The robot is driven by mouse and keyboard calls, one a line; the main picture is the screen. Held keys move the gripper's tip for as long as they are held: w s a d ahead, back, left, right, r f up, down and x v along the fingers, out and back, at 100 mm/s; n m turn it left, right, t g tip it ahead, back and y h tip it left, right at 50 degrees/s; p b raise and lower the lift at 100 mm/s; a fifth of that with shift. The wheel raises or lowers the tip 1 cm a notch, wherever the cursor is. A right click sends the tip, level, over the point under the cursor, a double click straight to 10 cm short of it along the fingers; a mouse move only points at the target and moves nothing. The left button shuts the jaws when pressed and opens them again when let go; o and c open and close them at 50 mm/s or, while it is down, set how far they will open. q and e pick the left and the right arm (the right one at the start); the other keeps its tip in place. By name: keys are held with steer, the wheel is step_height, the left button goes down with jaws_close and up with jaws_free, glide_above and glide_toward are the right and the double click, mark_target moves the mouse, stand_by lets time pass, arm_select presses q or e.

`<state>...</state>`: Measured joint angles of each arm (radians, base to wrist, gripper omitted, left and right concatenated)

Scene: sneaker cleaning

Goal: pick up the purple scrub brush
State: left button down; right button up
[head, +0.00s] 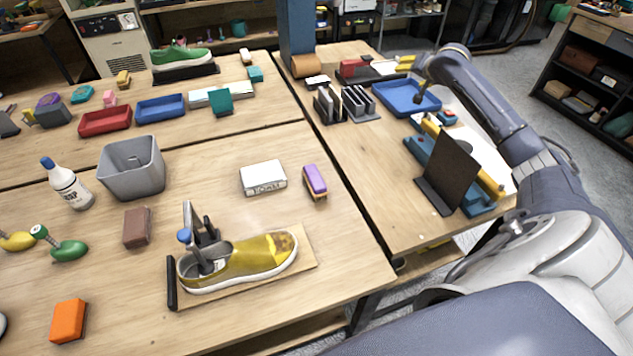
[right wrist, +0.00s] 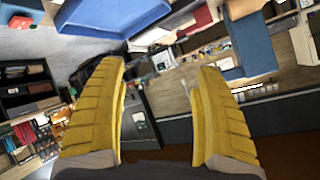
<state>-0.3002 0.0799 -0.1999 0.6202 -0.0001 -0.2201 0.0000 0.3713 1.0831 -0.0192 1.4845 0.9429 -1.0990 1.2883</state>
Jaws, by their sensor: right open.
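The purple scrub brush (head: 315,179) lies on the wooden table, near its right edge, right of the white box. Its back is purple and a tan-brown side shows below. My right gripper (head: 403,63) is far behind and right of the brush, over the back of the right-hand table near the blue tray. In the right wrist view its two yellow fingers (right wrist: 162,68) stand wide apart with nothing between them. The brush is not seen in that view. My left gripper is not in view.
A yellow sneaker (head: 262,254) sits on a stand in front of the brush. A white box (head: 263,177) is left of it. Black upright racks (head: 360,102), a blue tray (head: 408,97) and a dark upright panel (head: 450,172) stand on the right table. A gap separates the tables.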

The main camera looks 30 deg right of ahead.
steer(key=w+a+r+n+y, duration=0.1)
steer(key=w+a+n+y, duration=0.15)
steer(key=a, duration=1.15)
steer(key=n+g+y, duration=0.3)
steer(key=n+g, duration=0.1)
steer(key=n, duration=0.1)
glide_above(316, 178)
steer(key=w+d, duration=0.2)
steer(key=w, duration=0.1)
step_height(316, 178, down, 2)
steer(key=s+a+f+n+g+h, duration=0.1)
steer(key=s+a+f+n+g, duration=0.15)
steer(key=s, duration=0.65)
steer(key=shift+m, duration=0.5)
steer(key=x, duration=1.1)
steer(key=w+x, duration=0.1)
steer(key=x, duration=0.5)
steer(key=shift+a+r, duration=0.1)
steer(key=shift+a, duration=0.1)
steer(key=shift+f, duration=0.25)
steer(key=c, duration=1.3)
